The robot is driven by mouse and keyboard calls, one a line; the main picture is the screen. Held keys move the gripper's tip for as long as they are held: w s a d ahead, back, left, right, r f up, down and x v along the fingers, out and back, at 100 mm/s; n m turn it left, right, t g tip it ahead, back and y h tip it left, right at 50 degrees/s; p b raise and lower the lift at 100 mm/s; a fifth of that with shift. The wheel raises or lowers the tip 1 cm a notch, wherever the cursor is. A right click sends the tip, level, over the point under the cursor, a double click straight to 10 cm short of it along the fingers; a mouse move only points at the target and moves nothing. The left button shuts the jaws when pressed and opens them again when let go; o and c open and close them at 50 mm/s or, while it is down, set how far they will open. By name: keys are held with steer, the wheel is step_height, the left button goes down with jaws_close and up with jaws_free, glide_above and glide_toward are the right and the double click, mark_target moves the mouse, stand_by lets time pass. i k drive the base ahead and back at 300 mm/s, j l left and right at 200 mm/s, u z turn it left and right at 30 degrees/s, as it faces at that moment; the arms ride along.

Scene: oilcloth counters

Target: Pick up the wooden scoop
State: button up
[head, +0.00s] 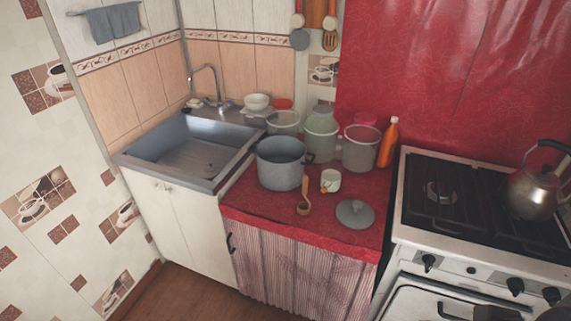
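The wooden scoop (304,208) is small and brown. It lies on the red oilcloth counter (262,206) near its front edge, in the head view. Its round end points toward the front and its thin handle points back toward the pot. A white mug (331,181) stands just behind it to the right, and a grey lid (355,213) lies to its right. Nothing covers the scoop. The fingers of my gripper do not show; a dark shape at the bottom right edge is too cut off to identify.
A large grey pot (281,165) stands behind the scoop. Clear containers (361,150) and an orange bottle (388,143) stand farther back. The sink (190,150) is left; the stove (450,236) with a kettle (538,191) is right. Bare cloth lies left of the scoop.

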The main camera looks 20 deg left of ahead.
mark_target(303, 208)
steer(key=i+j, duration=0.3)
steer(key=j, duration=0.15)
steer(key=i+j, duration=0.25)
steer(key=j, duration=0.2)
steer(key=i+j, duration=0.3)
steer(key=i+j+z, duration=0.1)
steer(key=i+j, duration=0.15)
steer(key=j, duration=0.3)
